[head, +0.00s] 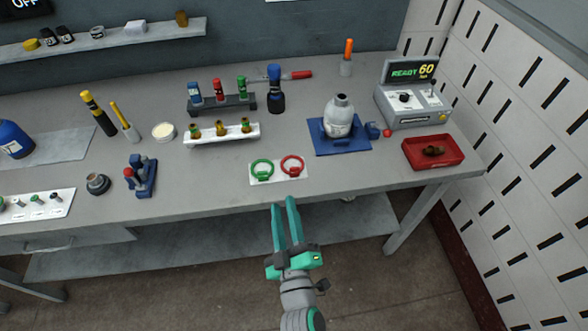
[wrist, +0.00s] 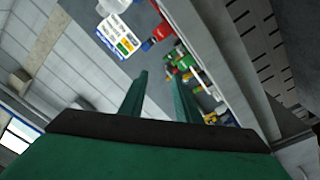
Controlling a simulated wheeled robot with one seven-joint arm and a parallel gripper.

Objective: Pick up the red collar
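The red collar (head: 301,166) is a ring with a small tab. My gripper (head: 286,203) is in front of the bench's front edge, below the card in the head view. Its two green fingers are parted with nothing between them. In the wrist view the fingers (wrist: 158,95) also stand apart, pointing toward a shelf with bottles and boxes; neither collar shows there.
A blue mat (head: 355,148) with a grey bottle (head: 341,117) and a red tray (head: 447,160) are to the right. A white rack (head: 222,137) stands behind the collars. A blue-and-red fixture (head: 140,177) is to the left. The bench (head: 210,180) is clear just left of the card.

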